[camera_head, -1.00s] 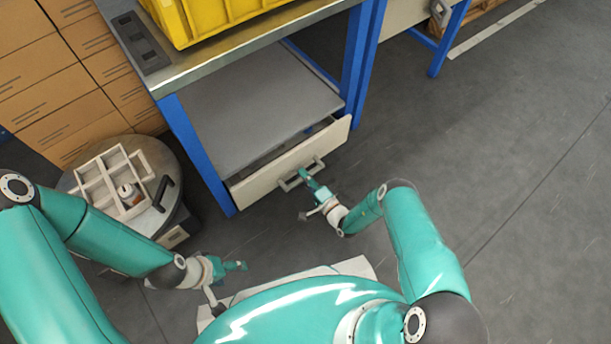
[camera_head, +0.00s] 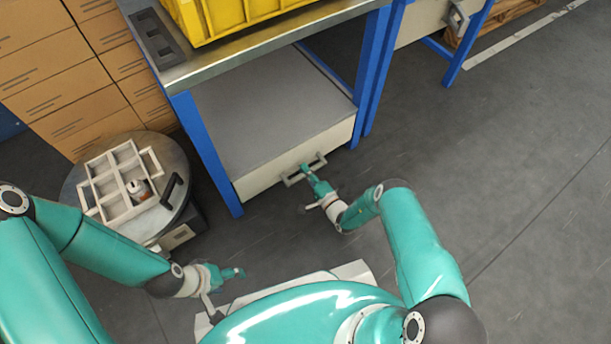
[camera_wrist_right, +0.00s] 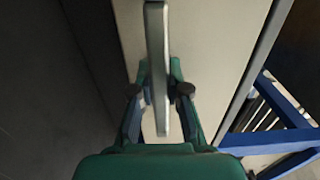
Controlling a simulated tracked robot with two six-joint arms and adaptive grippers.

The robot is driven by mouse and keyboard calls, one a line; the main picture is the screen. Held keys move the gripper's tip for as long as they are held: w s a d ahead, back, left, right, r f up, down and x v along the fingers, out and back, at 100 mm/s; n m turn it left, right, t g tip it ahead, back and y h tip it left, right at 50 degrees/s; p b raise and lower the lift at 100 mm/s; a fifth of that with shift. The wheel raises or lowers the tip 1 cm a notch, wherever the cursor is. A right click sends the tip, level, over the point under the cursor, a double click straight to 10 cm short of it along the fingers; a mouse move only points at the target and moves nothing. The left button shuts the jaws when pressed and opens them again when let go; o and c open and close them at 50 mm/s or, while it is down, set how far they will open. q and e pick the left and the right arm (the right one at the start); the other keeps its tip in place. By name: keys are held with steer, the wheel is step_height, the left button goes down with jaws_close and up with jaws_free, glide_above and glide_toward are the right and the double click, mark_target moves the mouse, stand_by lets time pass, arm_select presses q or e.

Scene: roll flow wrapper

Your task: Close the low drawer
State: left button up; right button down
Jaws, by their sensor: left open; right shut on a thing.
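The low drawer (camera_head: 262,178) has a pale front panel under the grey lower cabinet of the blue-framed workbench. Its front looks flush with the cabinet, with no gap showing behind it. My right gripper (camera_head: 306,170) is at the drawer handle (camera_head: 291,180). In the right wrist view its fingers (camera_wrist_right: 160,90) are shut around the handle bar (camera_wrist_right: 157,40), with the drawer front (camera_wrist_right: 215,50) behind. My left gripper (camera_head: 236,273) is open and empty above the floor, left of my body and away from the drawer.
A round stand (camera_head: 70,190) at the left carries a white compartment tray (camera_head: 110,213) with a small bottle (camera_head: 137,188). A yellow crate (camera_head: 215,22) sits on the bench top. Cardboard boxes (camera_head: 60,80) are stacked behind. The floor at right is clear.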

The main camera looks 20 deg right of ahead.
steer(key=c, duration=1.1)
jaws_free()
steer(key=shift+w+f, duration=0.1)
steer(key=v, duration=0.7)
steer(key=shift+s, duration=0.3)
